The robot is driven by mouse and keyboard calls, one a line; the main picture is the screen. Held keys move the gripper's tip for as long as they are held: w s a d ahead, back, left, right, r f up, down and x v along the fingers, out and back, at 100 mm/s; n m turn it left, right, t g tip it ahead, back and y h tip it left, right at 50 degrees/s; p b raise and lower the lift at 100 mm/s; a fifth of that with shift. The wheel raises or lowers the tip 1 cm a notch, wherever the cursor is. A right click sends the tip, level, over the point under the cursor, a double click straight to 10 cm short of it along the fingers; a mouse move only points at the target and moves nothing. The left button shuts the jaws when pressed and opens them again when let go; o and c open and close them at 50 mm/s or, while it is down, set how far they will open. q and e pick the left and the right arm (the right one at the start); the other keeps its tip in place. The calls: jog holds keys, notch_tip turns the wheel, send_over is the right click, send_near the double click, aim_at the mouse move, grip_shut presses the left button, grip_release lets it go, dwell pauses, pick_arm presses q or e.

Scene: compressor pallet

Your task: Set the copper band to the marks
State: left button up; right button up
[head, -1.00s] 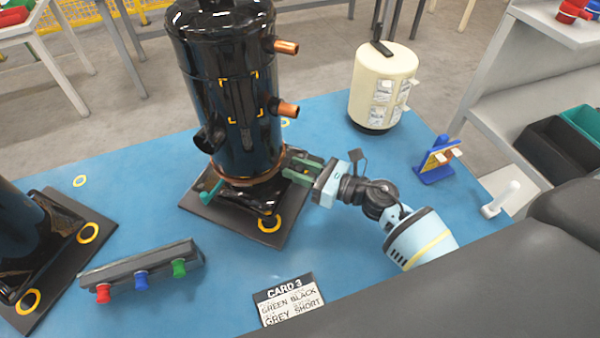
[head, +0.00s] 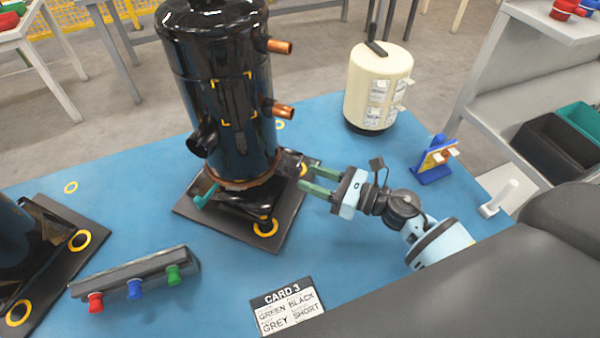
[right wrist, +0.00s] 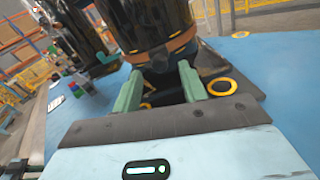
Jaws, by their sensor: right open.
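The copper band (head: 250,182) circles the foot of the tall black compressor (head: 225,150), low near its base plate. It also shows in the right wrist view (right wrist: 158,50) as a copper strip beyond the fingers. Yellow corner marks (head: 222,121) sit on the compressor's front, well above the band. My right gripper (head: 307,177) is open and empty, just right of the compressor's base and apart from the band. In the right wrist view the two green fingers (right wrist: 160,80) stand apart, pointing at the compressor's foot. The band's far side is hidden. My left gripper is not in view.
A teal piece (head: 204,196) sticks out at the base's left. A cream tank (head: 378,90) stands behind right, with a blue stand (head: 433,160) nearby. A grey rail with coloured knobs (head: 135,278) and a card (head: 287,306) lie in front. Blue tabletop is clear between.

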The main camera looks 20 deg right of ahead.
jog(key=shift+v, duration=1.4)
